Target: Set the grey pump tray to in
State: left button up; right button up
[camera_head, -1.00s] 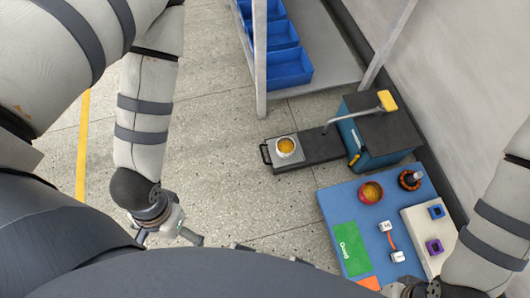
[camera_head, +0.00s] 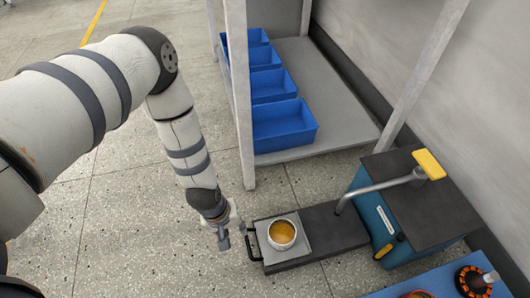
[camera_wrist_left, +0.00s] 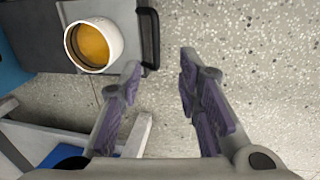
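The grey pump tray (camera_head: 301,247) sits at the left end of a low dark base that runs out from the teal pump box (camera_head: 412,213). A black handle (camera_head: 252,243) is on the tray's left end and also shows in the left wrist view (camera_wrist_left: 150,38). A white cup (camera_head: 283,234) with yellow-orange contents stands on the tray; it shows in the left wrist view (camera_wrist_left: 94,45) too. My left gripper (camera_head: 235,238) is just left of the handle. In the left wrist view its fingers (camera_wrist_left: 158,82) are apart and empty, beside the handle. My right gripper is out of view.
A rack with several blue bins (camera_head: 285,127) stands behind the tray, its front post (camera_head: 240,100) close to my left arm. A silver bent arm with a yellow end (camera_head: 429,164) overhangs the box. A blue mat (camera_head: 445,282) lies at lower right. Floor is clear at left.

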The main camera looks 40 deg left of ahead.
aim_at(247, 243)
pick_arm(q)
jog(key=f+b, duration=0.1)
jog(key=f, duration=0.2)
jog(key=w+f+b, duration=0.1)
jog(key=f+b, duration=0.1)
jog(key=f, duration=0.2)
jog(key=w+d+f+b, duration=0.1)
jog(key=f+b, duration=0.1)
jog(key=f, duration=0.2)
jog(key=shift+w+f, duration=0.1)
jog(key=shift+w, duration=0.1)
jog(key=shift+w+d+f+b, duration=0.15)
jog(key=shift+f+b, duration=0.2)
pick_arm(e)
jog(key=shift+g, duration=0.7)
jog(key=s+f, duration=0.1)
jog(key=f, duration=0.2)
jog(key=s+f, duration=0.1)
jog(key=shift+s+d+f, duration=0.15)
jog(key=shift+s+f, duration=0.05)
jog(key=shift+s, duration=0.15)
pick_arm(q)
grip_shut()
